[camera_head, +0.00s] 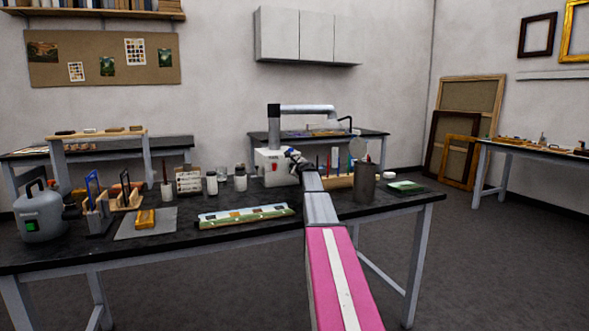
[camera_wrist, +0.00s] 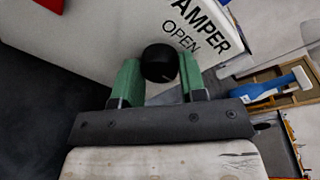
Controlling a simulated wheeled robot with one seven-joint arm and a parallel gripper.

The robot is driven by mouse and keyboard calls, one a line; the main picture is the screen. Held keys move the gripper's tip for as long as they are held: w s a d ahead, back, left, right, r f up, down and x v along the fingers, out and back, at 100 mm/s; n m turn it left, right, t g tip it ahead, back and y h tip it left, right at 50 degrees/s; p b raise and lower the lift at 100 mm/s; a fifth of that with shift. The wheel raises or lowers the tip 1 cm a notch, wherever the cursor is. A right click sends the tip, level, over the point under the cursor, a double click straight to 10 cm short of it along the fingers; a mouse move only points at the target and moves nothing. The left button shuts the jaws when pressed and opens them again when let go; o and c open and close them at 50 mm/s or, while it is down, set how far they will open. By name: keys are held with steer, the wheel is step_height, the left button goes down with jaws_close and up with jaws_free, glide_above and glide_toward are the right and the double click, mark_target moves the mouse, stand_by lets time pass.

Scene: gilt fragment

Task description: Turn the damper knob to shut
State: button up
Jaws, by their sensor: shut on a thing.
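The damper knob (camera_wrist: 159,63) is a round black knob with a small light mark near its lower edge. It sits on a white panel (camera_wrist: 105,32) lettered "DAMPER" and "OPEN" in the wrist view. My gripper (camera_wrist: 160,75) has green fingers, one on each side of the knob, and is shut on it. In the head view the white box (camera_head: 277,167) with a red patch stands at the back of the dark workbench. My gripper (camera_head: 297,160) reaches its right side there. The knob is hidden in that view, and a "SHUT" label does not show.
A grey duct (camera_head: 305,109) rises from the box. A wooden rack (camera_head: 338,181), a dark cylinder (camera_head: 364,183) and a green pad (camera_head: 404,187) stand right of my arm. A long painted fragment (camera_head: 244,215) lies on the workbench (camera_head: 262,226) to the left.

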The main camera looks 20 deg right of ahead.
steer(key=shift+m, duration=0.5)
steer(key=o, duration=0.9)
steer(key=shift+s, duration=0.1)
steer(key=s, duration=0.7)
steer(key=s+r, duration=0.1)
steer(key=s, duration=0.2)
steer(key=shift+s+d+r, duration=0.1)
steer(key=shift+s+d, duration=0.15)
steer(key=shift+s, duration=0.05)
